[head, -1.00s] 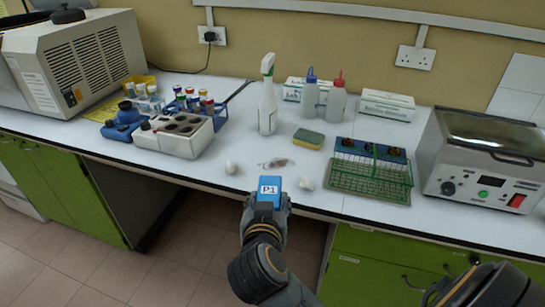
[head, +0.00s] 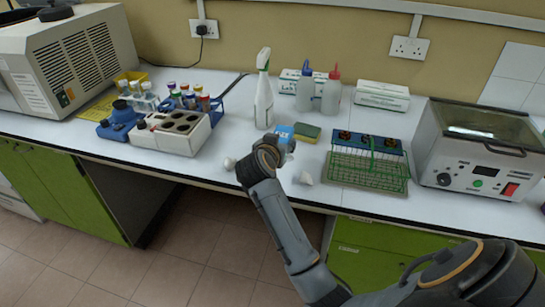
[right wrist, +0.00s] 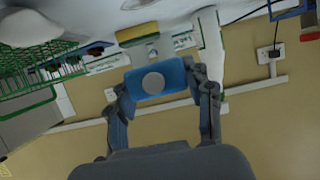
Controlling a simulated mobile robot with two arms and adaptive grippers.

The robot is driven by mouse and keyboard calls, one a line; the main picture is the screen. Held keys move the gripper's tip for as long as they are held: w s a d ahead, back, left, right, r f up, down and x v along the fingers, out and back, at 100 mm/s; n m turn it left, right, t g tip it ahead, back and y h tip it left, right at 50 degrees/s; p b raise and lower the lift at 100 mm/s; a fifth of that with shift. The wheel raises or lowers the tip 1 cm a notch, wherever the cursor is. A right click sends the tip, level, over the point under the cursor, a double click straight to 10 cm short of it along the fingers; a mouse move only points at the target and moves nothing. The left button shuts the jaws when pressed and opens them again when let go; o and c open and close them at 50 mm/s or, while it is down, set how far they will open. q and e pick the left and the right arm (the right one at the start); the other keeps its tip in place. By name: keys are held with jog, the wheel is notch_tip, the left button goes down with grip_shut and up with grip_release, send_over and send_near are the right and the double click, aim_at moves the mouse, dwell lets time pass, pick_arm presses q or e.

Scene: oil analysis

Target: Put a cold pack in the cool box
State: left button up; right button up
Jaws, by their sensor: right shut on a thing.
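My right gripper (head: 272,148) is shut on a small blue block (head: 286,134), which looks like a cold pack. In the head view the gripper and forearm hide most of the block; it shows over the bench beside the sponge. In the right wrist view the block (right wrist: 172,80) sits between both fingers (right wrist: 158,84), with a round grey disc on the side facing me. My left gripper is not in view. I cannot make out a cool box for sure; a white box with round wells (head: 152,139) stands on the left.
A spray bottle (head: 263,95), a sponge (head: 307,132) and wash bottles (head: 331,94) stand beyond the gripper. A green wire rack (head: 366,172) and a lidded bath (head: 452,150) are to the right.

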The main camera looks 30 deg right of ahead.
jog(key=w+f, duration=0.1)
jog(key=f, duration=0.1)
jog(key=w+f, duration=0.2)
jog(key=shift+w+d+f, duration=0.15)
jog(key=shift+w+f, duration=0.15)
jog(key=shift+f, duration=0.05)
notch_tip(320, 180, down, 3)
jog(key=shift+w+f+b, duration=0.1)
jog(key=shift+f+b, duration=0.1)
jog(key=shift+b, duration=0.15)
jog(key=o, duration=1.3)
jog(key=shift+f, duration=0.1)
jog(key=shift+c, duration=0.2)
